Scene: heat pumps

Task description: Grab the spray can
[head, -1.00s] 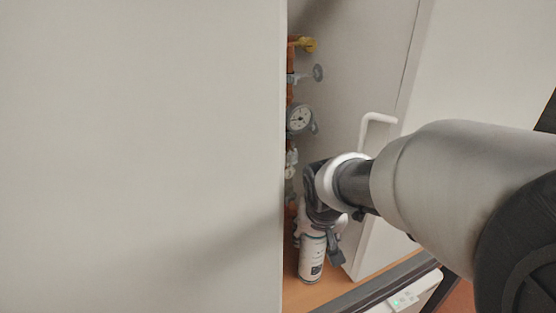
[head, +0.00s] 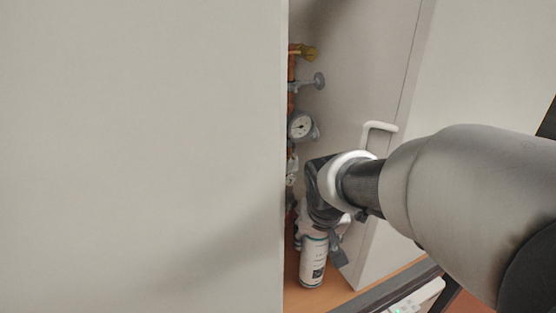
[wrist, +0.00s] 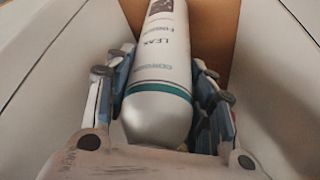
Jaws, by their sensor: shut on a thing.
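The spray can (head: 313,262) is a white cylinder with a dark label and a teal band. In the head view it stands nearly upright at the bottom of the narrow gap, on the wooden floor. In the wrist view the can (wrist: 160,70) lies between the two fingers, its rounded shoulder toward the palm. My gripper (head: 322,240) is around the can's upper part, shut on it. The fingers also show in the wrist view (wrist: 160,92), one along each side of the can. The can's top is hidden by my gripper.
A large pale panel (head: 140,150) fills the left. Copper pipes with a gauge (head: 300,125) and a yellow-handled valve (head: 305,52) run up the gap behind. A white door handle (head: 378,128) is close to my wrist. A pale panel (head: 385,230) stands to the right.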

